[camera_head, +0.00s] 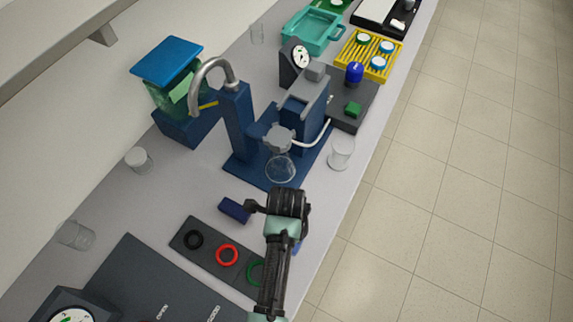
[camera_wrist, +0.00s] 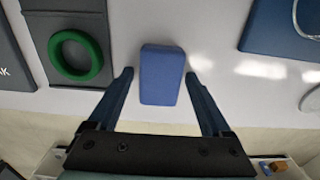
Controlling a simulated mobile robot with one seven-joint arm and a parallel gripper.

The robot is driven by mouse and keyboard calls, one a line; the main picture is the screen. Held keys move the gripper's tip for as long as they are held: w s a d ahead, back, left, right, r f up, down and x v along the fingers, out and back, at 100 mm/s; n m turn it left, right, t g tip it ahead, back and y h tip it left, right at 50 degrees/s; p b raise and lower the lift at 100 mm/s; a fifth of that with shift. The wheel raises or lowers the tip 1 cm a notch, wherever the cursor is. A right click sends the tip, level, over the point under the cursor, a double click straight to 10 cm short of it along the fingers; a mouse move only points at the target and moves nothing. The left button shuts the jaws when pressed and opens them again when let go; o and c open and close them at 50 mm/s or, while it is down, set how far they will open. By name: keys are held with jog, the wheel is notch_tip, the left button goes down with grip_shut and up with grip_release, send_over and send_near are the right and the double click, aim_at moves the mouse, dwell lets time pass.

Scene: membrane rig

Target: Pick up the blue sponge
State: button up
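The blue sponge (camera_wrist: 162,75) is a plain blue block on the light grey bench in the wrist view. My gripper (camera_wrist: 160,73) is open, with one dark blue finger on each side of it and a visible gap on both sides. I cannot tell how far the fingertips are above the bench. In the head view my gripper (camera_head: 278,207) is over the bench near its right edge. My arm hides most of the area below it; a small blue patch right of the arm is probably the sponge.
A dark tray with black, red and green rings (camera_head: 227,255) lies left of my arm; its green ring (camera_wrist: 75,55) shows in the wrist view. A dark blue block-like shape (camera_head: 233,209) is left of my gripper. The blue rig base (camera_head: 250,170) and a glass beaker (camera_head: 341,152) stand beyond.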

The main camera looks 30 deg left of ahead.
jog(key=c, duration=1.1)
notch_tip(320, 180, up, 10)
jog(key=b, duration=0.1)
